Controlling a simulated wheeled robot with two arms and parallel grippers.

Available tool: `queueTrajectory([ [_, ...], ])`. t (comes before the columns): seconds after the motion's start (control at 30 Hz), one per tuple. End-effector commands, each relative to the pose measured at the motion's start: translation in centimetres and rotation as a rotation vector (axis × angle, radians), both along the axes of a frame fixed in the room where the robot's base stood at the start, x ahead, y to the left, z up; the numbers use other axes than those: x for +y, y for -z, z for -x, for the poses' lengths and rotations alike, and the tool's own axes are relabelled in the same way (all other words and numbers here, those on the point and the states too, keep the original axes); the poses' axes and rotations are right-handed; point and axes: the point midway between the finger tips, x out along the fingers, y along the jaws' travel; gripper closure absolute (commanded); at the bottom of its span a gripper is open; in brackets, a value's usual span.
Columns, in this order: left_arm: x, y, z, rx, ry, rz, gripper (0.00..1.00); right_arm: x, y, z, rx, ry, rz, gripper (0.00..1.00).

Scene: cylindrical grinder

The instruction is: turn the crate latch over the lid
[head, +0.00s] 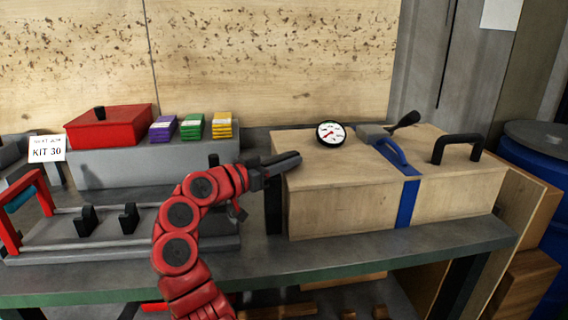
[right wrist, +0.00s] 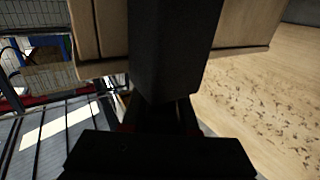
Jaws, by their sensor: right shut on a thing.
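The wooden crate (head: 340,206) with its flat lid (head: 325,165) stands on the right of the bench. A dark latch bar (head: 287,161) is at the crate's left end, its tip reaching over the lid's left edge in the head view; I cannot tell whether it touches the lid. My right gripper (head: 259,180) is shut on the latch, just left of the crate. In the right wrist view the dark bar (right wrist: 173,45) stands up from the jaws and hides part of the wood behind. My left gripper is not in view.
On the crate are a dial gauge (head: 331,133), a blue strap (head: 406,203) with a buckle, and a black handle (head: 458,147). A red box (head: 110,130) and coloured packs (head: 192,127) sit on a grey block at left. A blue drum (head: 545,170) stands at right.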

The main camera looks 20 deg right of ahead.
Motion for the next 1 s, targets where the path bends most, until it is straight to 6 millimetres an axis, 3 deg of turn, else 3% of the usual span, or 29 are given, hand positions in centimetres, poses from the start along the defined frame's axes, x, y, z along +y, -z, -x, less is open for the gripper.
queueTrajectory([
  [0.6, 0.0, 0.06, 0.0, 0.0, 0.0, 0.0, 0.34, -0.07, 0.1, 0.13, 0.002, 0.039, 0.0, 1.0],
  [0.63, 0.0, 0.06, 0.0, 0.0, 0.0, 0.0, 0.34, -0.06, 0.1, 0.14, 0.002, 0.039, 0.0, 0.71],
  [0.8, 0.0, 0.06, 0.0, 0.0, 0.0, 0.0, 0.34, -0.05, 0.06, 0.13, 0.001, 0.038, -0.001, 0.43],
  [1.0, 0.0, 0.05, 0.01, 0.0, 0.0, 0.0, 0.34, -0.03, 0.03, 0.13, 0.001, 0.038, 0.0, 0.43],
])
